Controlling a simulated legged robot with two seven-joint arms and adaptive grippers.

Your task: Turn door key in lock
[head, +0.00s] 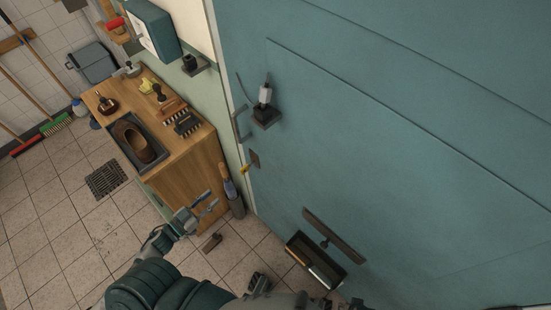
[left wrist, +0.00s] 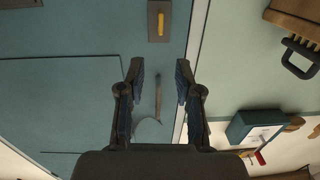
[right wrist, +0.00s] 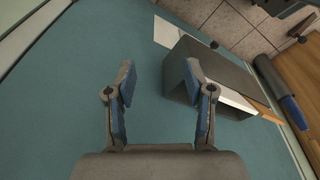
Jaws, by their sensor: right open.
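The teal door (head: 370,150) fills the right of the head view. A yellow key (head: 246,168) sticks out of a small dark lock plate (head: 254,158) near the door's edge. In the left wrist view the key (left wrist: 160,23) lies against its plate (left wrist: 152,35) at the top, beyond my fingertips. My left gripper (head: 211,199) is open and empty, apart from the key, below and left of it in the head view. It shows open in the left wrist view (left wrist: 160,66). My right gripper (right wrist: 168,80) is open and empty, facing the door's lower part.
A grey pull handle (head: 239,123) and a dark fitting (head: 266,113) sit above the lock. A letter box (head: 315,260) projects from the lower door and shows close to my right fingers (right wrist: 232,75). A wooden counter (head: 190,148) stands left of the door. Tiled floor lies between.

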